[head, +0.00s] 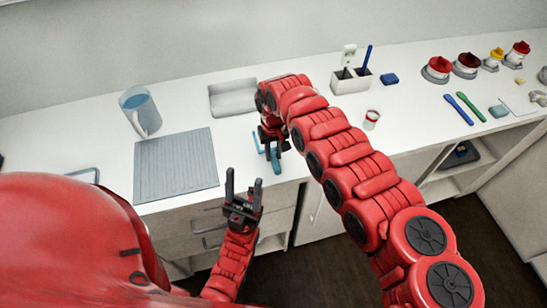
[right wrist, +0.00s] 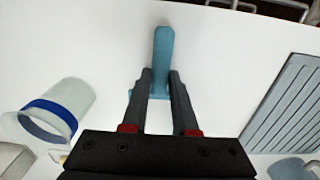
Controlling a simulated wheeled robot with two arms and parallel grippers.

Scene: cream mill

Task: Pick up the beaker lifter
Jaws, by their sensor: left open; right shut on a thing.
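The beaker lifter is a teal tool (head: 276,163) near the front edge of the white counter in the head view. In the right wrist view the lifter (right wrist: 163,48) stands out between the fingers, with a short crosspiece low between them. My right gripper (right wrist: 161,78) is shut on it, and the lifter looks close to the counter top; I cannot tell whether they touch. In the head view my right gripper (head: 271,143) partly hides the lifter. My left gripper (head: 243,180) is open and empty in front of the counter edge.
A grey grooved mat (head: 176,165) and a blue-filled jug (head: 141,112) are to the left. A pale tray (head: 233,97) lies behind my right gripper. A small cup (head: 372,119) and a pen holder (head: 350,82) are to the right. The counter front between mat and lifter is clear.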

